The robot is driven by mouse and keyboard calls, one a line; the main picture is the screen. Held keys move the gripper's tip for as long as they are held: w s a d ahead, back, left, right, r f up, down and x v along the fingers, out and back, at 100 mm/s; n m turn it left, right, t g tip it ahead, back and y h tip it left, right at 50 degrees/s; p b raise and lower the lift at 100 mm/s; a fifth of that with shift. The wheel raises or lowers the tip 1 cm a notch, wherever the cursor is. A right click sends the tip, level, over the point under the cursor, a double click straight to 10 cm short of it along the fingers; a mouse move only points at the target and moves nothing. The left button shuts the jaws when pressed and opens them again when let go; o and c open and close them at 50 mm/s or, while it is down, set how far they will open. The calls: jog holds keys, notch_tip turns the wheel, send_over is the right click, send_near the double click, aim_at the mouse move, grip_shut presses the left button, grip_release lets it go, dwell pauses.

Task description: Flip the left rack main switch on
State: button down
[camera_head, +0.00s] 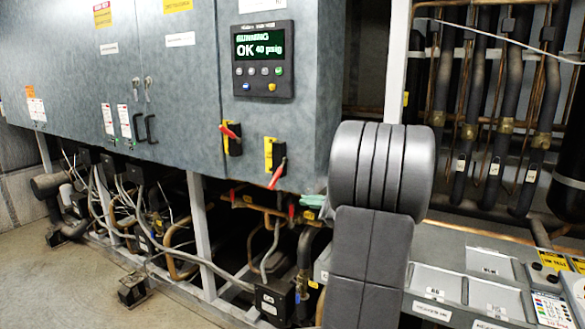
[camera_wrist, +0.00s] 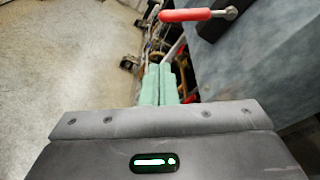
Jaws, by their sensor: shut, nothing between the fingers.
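The left rack main switch (camera_head: 231,139) is on the grey cabinet front. It has a yellow and black plate and a red handle slanting down to the right. A second switch (camera_head: 274,162) is to its right and lower, its red handle hanging down to the left. My gripper (camera_wrist: 159,86) is shut and empty, its two green fingers side by side. In the head view only a bit of green finger (camera_head: 314,201) shows beside my arm, right of and below both switches. A red handle (camera_wrist: 186,15) shows ahead in the wrist view; I cannot tell which switch it belongs to.
A control panel (camera_head: 263,59) reading "RUNNING OK 40 psig" is above the switches. The cabinet (camera_head: 180,70) stands over pipes and cables. Dark vertical pipes (camera_head: 470,110) are at the right. The floor (camera_head: 60,270) at left is mostly clear.

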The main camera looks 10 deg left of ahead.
aim_at(278, 173)
jog(key=r, duration=0.1)
jog(key=w+r, duration=0.1)
jog(key=r, duration=0.1)
jog(key=shift+w+d, duration=0.3)
jog(key=shift+w, duration=0.05)
jog(key=shift+a, duration=0.1)
jog(key=p+x, duration=0.3)
jog(key=x, duration=0.7)
jog(key=shift+r, duration=0.15)
jog(key=shift+s+a+r+y, duration=0.15)
jog(key=shift+s+r+y, duration=0.2)
jog(key=shift+r, duration=0.1)
jog(key=shift+s+a+r, duration=0.1)
jog(key=shift+s+r, duration=0.2)
jog(key=shift+r, duration=0.3)
jog(key=shift+s+a+r, duration=0.1)
jog(key=shift+s+r, duration=0.2)
jog(key=shift+r, duration=0.35)
jog(key=shift+s+a+r, duration=0.1)
jog(key=shift+s+r, duration=0.2)
jog(key=shift+r, duration=0.3)
jog(key=shift+w+d+r+p, duration=0.15)
jog(key=shift+r+p, duration=0.45)
jog(key=shift+r, duration=1.35)
